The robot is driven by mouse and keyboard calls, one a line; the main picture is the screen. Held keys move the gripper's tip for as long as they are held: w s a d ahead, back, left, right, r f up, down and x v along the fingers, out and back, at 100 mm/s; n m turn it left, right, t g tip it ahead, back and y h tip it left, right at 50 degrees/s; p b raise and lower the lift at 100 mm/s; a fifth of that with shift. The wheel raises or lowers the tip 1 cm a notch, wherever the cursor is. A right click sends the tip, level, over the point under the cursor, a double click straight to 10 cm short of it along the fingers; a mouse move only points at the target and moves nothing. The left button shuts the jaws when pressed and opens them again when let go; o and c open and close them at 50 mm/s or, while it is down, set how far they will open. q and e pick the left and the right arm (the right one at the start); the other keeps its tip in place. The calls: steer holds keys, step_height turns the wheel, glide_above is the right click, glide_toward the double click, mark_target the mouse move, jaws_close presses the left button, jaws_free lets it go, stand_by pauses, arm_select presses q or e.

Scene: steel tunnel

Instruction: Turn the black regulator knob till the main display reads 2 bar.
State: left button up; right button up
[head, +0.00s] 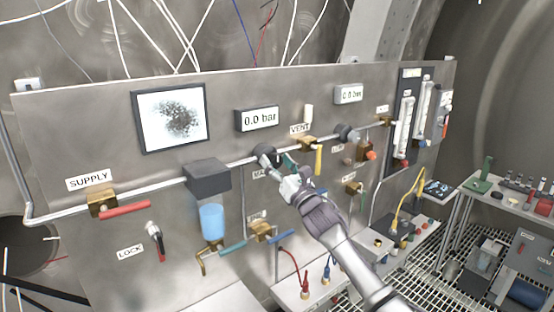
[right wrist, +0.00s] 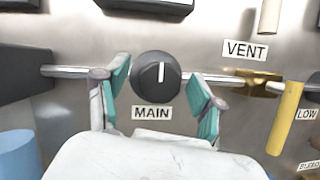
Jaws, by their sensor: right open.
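The black regulator knob (right wrist: 157,77) sits on the pipe above the MAIN label (right wrist: 152,113); its white mark points straight up. In the head view the knob (head: 263,149) is partly hidden by my right gripper (head: 278,161). My right gripper is open, with one teal-padded finger on each side of the knob in the right wrist view. Gaps show between the pads and the knob, so they look apart from it. The main display (head: 258,118), above the knob, reads 0.0 bar. My left gripper is not in view.
A yellow VENT lever (right wrist: 285,117) hangs right of the knob. A dark box (head: 207,178) and blue bowl (head: 212,220) are to its left. A second display (head: 349,94) reads 0.0 bar. The SUPPLY valve has a red handle (head: 125,209). A side table (head: 510,196) stands right.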

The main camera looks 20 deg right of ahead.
steer(key=shift+c, duration=0.3)
steer(key=c, duration=1.1)
steer(key=shift+m, duration=0.3)
